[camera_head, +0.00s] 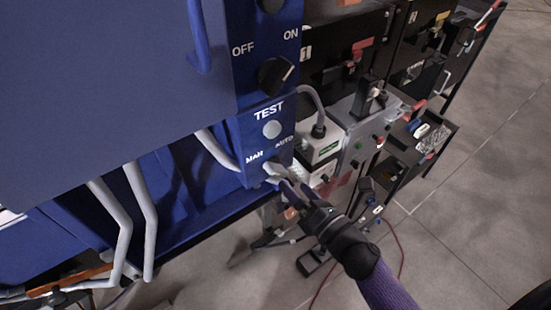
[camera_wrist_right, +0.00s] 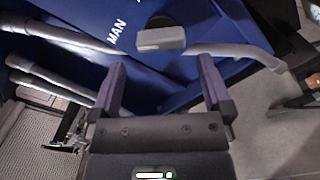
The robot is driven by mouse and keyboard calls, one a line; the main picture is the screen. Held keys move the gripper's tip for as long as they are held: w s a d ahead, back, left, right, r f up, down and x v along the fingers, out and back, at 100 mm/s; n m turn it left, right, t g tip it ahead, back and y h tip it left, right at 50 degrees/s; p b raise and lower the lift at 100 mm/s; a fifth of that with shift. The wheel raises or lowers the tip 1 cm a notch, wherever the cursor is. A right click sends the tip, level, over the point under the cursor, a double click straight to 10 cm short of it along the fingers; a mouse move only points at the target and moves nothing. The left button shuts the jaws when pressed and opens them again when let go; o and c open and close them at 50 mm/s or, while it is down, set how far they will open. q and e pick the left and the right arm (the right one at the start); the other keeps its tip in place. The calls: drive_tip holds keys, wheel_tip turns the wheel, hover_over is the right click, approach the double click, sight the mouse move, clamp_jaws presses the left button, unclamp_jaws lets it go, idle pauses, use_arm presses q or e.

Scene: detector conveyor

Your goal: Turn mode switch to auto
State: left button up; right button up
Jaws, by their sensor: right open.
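The blue control panel (camera_head: 236,120) carries the mode switch, with MAN and AUTO labels above it, in the head view. The switch (camera_head: 274,166) is partly hidden by my right gripper (camera_head: 284,181) there. In the right wrist view the switch shows as a grey block-like handle (camera_wrist_right: 161,38) on a dark round base, right of the MAN label; AUTO is not readable. My right gripper (camera_wrist_right: 162,76) is open, its two purple fingers on either side of the handle's line. The handle appears just beyond the fingertips, with nothing held. My left gripper is not seen.
Above the switch are a round TEST button (camera_head: 271,129) and a black OFF/ON knob (camera_head: 275,74). Grey curved pipes (camera_head: 143,215) run at the left. A white box (camera_head: 320,145) and a crowded equipment bench stand right of the panel. Floor is open at the far right.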

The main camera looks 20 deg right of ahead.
sight(282, 172)
drive_tip(key=x, duration=0.6)
drive_tip(key=shift+w, duration=0.2)
drive_tip(key=shift+a, duration=0.1)
drive_tip(key=c, duration=1)
